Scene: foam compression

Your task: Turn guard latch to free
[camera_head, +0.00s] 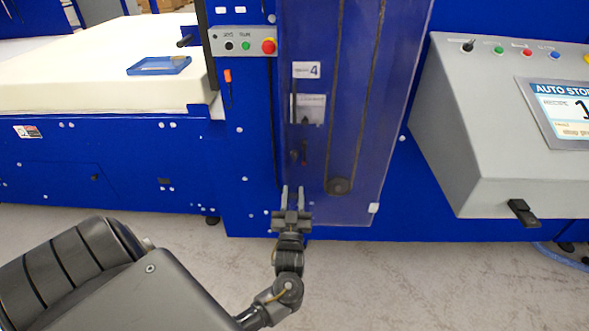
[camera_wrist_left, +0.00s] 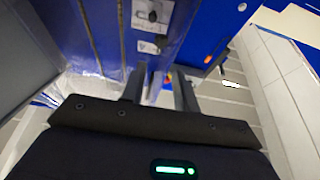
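The clear guard panel (camera_head: 357,130) covers a belt and pulley on the blue machine. A small dark part that looks like the guard latch (camera_head: 304,152) sits low on the guard's left side, below the white labels; which way it is turned is too small to tell. My left gripper (camera_head: 292,190) is just below it, pointing up, with its two fingers apart and nothing seen between them. In the left wrist view the gripper (camera_wrist_left: 158,88) also shows spread fingers, with a small dark part (camera_wrist_left: 161,42) beyond them. My right gripper is not in view.
A button box (camera_head: 243,41) with a red stop button is at upper left, with an orange-handled item (camera_head: 228,76) hanging below. A grey console (camera_head: 500,130) with a screen juts out at right. A blue tray (camera_head: 160,66) lies on the white bed. Floor in front is clear.

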